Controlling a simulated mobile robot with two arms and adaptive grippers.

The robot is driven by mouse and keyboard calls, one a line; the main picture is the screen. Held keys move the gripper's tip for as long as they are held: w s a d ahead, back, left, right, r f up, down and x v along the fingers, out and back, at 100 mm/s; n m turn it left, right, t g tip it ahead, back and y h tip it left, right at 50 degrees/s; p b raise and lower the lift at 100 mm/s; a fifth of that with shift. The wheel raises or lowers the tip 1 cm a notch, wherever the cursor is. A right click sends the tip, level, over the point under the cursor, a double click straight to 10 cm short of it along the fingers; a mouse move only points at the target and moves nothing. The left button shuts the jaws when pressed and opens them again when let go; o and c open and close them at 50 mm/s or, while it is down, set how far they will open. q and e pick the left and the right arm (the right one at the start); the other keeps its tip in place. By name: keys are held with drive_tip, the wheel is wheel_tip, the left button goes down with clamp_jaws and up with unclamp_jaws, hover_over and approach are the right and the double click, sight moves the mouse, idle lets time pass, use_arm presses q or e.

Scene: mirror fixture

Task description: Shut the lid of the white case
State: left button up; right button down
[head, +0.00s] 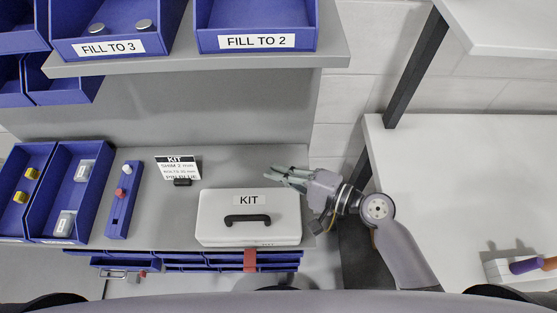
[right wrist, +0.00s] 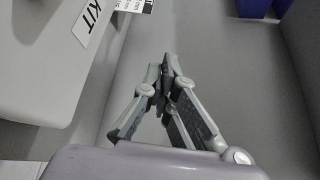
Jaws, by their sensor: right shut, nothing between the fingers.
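The white case (head: 212,218) sits on the grey bench, with a "KIT" label and a black handle (head: 247,219) on its upper face. Its lid looks lowered onto the body; whether it is latched I cannot tell. In the right wrist view the case's light corner (right wrist: 45,85) fills the left side. My right gripper (head: 275,178) is shut and empty, just behind the case's back right part, fingers pointing left. In the right wrist view its fingertips (right wrist: 165,72) meet, apart from the case. My left gripper is not in view.
A "KIT" card (head: 178,168) stands behind and left of the case. A narrow blue tray (head: 123,205) and blue bins (head: 68,195) lie further left. A shelf (head: 200,62) with labelled bins overhangs the back. A white table (head: 460,180) is at right.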

sight(280, 213)
drive_tip(key=s, duration=0.1)
drive_tip(key=s+f+b, duration=0.1)
drive_tip(key=s, duration=0.1)
drive_tip(key=shift+s+f+b, duration=0.3)
drive_tip(key=shift+s+b, duration=0.05)
drive_tip(key=shift+s, duration=0.35)
drive_tip(key=shift+s+f+b, duration=0.3)
drive_tip(key=shift+s+b, duration=0.05)
drive_tip(key=shift+s, duration=0.3)
drive_tip(key=shift+s, duration=0.1)
